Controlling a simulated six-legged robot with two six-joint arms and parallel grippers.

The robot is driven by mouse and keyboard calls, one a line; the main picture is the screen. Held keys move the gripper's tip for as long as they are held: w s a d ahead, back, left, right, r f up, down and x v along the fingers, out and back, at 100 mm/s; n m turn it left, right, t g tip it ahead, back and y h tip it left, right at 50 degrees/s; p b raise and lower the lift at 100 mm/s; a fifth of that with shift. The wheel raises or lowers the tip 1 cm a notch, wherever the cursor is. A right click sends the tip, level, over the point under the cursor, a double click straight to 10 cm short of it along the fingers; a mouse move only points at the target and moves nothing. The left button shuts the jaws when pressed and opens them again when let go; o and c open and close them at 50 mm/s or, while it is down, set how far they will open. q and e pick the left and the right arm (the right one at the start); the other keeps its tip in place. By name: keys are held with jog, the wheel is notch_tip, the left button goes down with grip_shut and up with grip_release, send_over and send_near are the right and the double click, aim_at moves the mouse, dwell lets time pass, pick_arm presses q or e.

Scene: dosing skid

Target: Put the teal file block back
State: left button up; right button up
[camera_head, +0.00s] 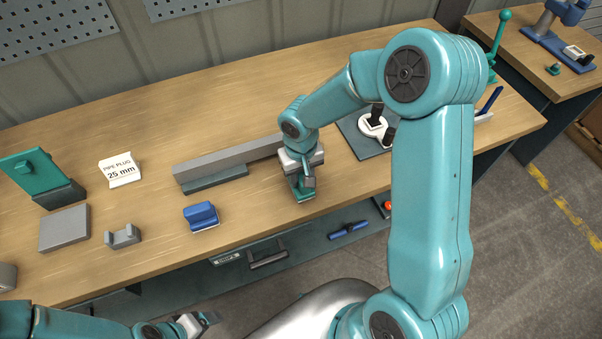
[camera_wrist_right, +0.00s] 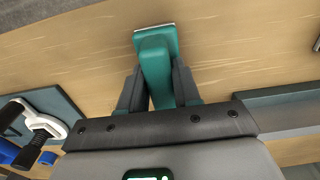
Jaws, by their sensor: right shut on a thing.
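The teal file block (camera_head: 301,194) is at the front part of the wooden bench, under my right gripper (camera_head: 303,177). In the right wrist view, the teal file block (camera_wrist_right: 155,62) has a raised grip and a thin pale edge at its far end. My right gripper (camera_wrist_right: 158,92) is shut on that grip, one dark finger on each side. I cannot tell whether the block touches the bench. My left gripper (camera_head: 208,319) is low at the bottom left, away from the block; its jaw opening is unclear.
A blue block (camera_head: 201,216) with a pale base sits left of my right gripper. Behind it lies a long grey bar (camera_head: 228,162). A grey bracket (camera_head: 122,237), a grey block (camera_head: 64,228) and a pipe plug sign (camera_head: 120,172) stand left. A dark mat (camera_head: 358,141) lies right.

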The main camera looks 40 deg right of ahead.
aim_at(301, 174)
jog(key=shift+f, duration=0.2)
jog(key=o, duration=1)
jog(key=shift+w, duration=0.1)
jog(key=shift+r, duration=0.15)
jog(key=shift+r+p, duration=0.25)
jog(key=shift+p, duration=0.05)
notch_tip(301, 174, up, 12)
jog(key=shift+f+b, duration=0.2)
jog(key=shift+b, duration=0.1)
